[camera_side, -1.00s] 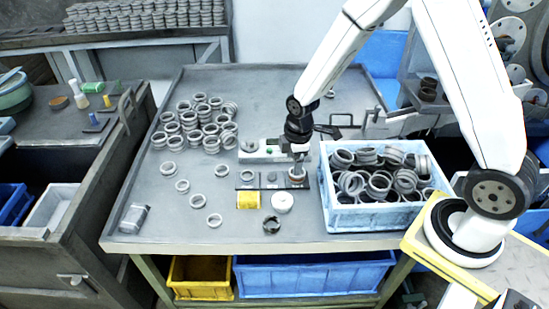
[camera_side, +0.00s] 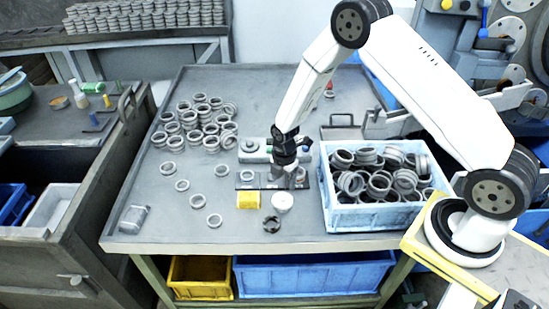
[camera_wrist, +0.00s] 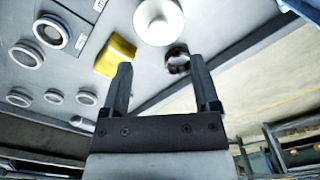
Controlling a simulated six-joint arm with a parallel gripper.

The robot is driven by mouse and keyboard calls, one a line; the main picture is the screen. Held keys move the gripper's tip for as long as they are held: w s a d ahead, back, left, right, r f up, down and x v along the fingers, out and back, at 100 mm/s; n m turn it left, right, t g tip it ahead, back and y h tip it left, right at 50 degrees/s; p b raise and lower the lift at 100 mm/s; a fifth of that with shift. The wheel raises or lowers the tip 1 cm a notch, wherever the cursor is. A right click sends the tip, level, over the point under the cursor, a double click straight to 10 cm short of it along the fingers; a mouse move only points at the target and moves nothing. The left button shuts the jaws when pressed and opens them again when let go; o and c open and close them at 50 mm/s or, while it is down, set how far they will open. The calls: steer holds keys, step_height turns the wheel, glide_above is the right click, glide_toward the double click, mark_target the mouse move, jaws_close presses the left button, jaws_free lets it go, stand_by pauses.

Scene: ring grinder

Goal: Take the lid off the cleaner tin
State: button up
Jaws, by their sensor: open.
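The cleaner tin (camera_side: 283,203) looks like a small, round white thing on the grey table, in front of the dark strip. The wrist view shows the white tin (camera_wrist: 158,20) from above, with a smaller raised round part at its middle; I cannot tell the lid's edge from the body. My gripper (camera_side: 289,182) is above the strip, just behind the tin in the side view. In the wrist view, my gripper (camera_wrist: 160,64) has its two fingers apart with nothing held between them. The tin lies beyond the fingertips, apart from them.
A yellow block (camera_side: 248,200) stands left of the tin, and a dark notched ring (camera_side: 271,224) lies in front. A blue crate (camera_side: 375,217) full of rings stands close on the right. Loose grey rings (camera_side: 211,143) lie at left. The front table strip is mostly clear.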

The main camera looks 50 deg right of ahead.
mark_target(283, 195)
steer(key=shift+f, duration=1)
steer(key=shift+f, duration=0.15)
steer(key=shift+f, duration=2.45)
jaws_close()
